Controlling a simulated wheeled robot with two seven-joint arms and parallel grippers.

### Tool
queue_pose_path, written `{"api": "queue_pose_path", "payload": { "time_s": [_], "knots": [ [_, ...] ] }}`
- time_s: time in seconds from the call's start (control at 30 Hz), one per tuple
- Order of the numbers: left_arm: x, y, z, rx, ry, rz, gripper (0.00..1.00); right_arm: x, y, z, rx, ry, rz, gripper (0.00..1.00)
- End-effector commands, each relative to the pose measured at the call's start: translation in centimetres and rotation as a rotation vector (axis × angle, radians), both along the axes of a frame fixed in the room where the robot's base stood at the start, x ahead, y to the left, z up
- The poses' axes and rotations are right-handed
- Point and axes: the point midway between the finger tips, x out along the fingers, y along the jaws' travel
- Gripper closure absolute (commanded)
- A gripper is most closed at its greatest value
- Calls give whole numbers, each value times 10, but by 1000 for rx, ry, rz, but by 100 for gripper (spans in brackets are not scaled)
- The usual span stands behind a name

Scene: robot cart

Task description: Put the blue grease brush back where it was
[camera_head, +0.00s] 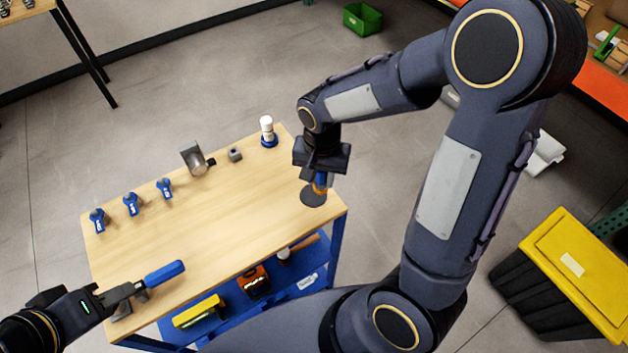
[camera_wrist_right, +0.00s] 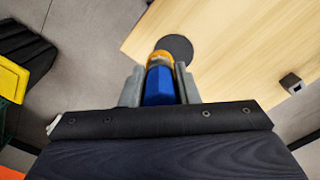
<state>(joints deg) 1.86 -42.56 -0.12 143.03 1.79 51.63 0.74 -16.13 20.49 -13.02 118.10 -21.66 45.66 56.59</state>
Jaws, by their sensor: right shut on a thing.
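The blue grease brush (camera_wrist_right: 159,84) has a blue handle and an orange-gold collar in the right wrist view. It also shows under my right gripper in the head view (camera_head: 320,182). My right gripper (camera_wrist_right: 160,88) is shut on its blue handle, with a grey finger on each side. A dark round disc (camera_head: 313,196) lies on the tabletop near the right end, just below the brush; I cannot tell if they touch. My left gripper (camera_head: 130,292) is at the table's front left, beside a blue-handled item (camera_head: 165,273); its jaw state is unclear.
The wooden table (camera_head: 235,225) holds several blue-handled pieces (camera_head: 131,204) at left, a metal bracket (camera_head: 194,158), a small grey block (camera_head: 235,155) and a white-capped bottle (camera_head: 267,131) at the back. The table's middle is clear. A yellow-lidded bin (camera_head: 580,265) stands right.

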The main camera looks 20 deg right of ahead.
Motion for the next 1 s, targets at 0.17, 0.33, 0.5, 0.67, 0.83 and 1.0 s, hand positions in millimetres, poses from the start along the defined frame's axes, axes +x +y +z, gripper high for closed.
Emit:
{"api": "queue_pose_path", "payload": {
  "time_s": [0.17,0.33,0.5,0.67,0.83,1.0],
  "knots": [
    [0,0,4,0,0,0,65,21,2,-25,-1,2,-2,97],
    [0,0,5,0,0,0,65,29,3,-35,0,1,-1,97],
    [0,0,6,0,0,0,65,31,4,-59,0,3,-1,97],
    [0,0,6,0,0,0,65,31,4,-68,1,-1,-1,97],
    [0,0,6,0,0,0,65,31,4,-68,1,-2,-1,97],
    [0,0,1,0,0,0,65,31,4,-72,2,-1,-1,71]
  ]
}}
